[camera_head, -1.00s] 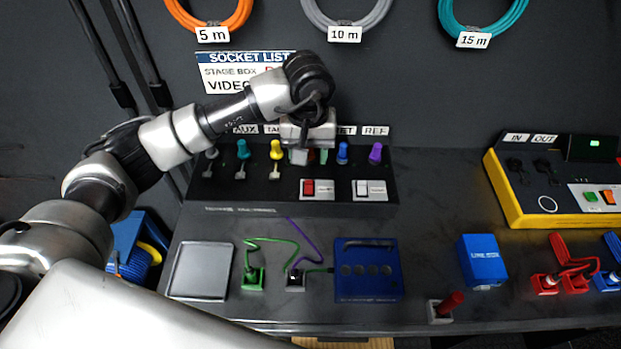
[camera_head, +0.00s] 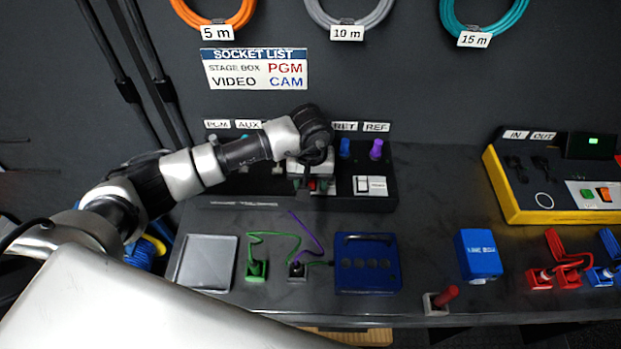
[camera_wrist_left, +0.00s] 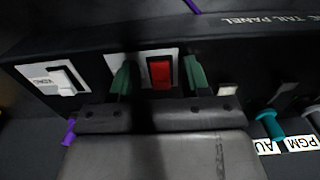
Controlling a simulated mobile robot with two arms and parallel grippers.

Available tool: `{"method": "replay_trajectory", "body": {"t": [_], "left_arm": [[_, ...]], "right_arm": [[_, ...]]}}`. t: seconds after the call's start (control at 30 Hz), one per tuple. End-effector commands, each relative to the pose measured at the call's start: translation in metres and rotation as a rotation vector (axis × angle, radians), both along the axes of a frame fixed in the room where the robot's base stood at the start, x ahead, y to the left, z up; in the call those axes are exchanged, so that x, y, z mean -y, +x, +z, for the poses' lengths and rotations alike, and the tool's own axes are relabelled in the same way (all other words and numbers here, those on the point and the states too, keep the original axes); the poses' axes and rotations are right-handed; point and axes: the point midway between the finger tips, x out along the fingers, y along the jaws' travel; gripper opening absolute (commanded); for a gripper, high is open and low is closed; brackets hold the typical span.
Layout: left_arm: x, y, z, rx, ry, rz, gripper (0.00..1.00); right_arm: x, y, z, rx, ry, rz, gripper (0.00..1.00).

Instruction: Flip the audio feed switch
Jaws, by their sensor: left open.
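The dark tail panel (camera_head: 230,190) carries a red rocker switch (camera_wrist_left: 160,72) and a white rocker switch (camera_head: 362,184). The white one also shows at the left of the left wrist view (camera_wrist_left: 68,80). I cannot read which switch is labelled audio. My left gripper (camera_head: 311,184) is in front of the panel, over the red switch, and hides most of it in the head view. In the left wrist view its green-tipped fingers (camera_wrist_left: 158,82) are open, one on each side of the red switch, with nothing held. Contact cannot be told. My right gripper is out of view.
Coloured plugs, such as a purple one (camera_head: 377,149), stand along the panel's back. On the desk in front are a grey tray (camera_head: 208,263), a green plug (camera_head: 256,269) and a blue box (camera_head: 366,264). A yellow-edged unit (camera_head: 500,190) stands at the right.

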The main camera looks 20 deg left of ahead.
Motion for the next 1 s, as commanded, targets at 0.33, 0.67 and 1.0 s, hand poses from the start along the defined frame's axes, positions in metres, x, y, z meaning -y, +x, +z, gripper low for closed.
{"method": "replay_trajectory", "body": {"t": [0.33, 0.67, 1.0], "left_arm": [[0.0, 0.0, 0.0, 0.0, 0.0, 0.0, 0.0], [-0.002, 0.005, -0.006, -0.132, -0.036, 0.002, 0.0], [-0.002, 0.008, 0.001, -0.312, -0.09, 0.0, 0.0]], "right_arm": [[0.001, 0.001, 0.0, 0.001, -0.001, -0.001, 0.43], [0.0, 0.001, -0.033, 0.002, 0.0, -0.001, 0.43], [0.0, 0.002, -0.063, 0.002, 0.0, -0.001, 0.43]]}}
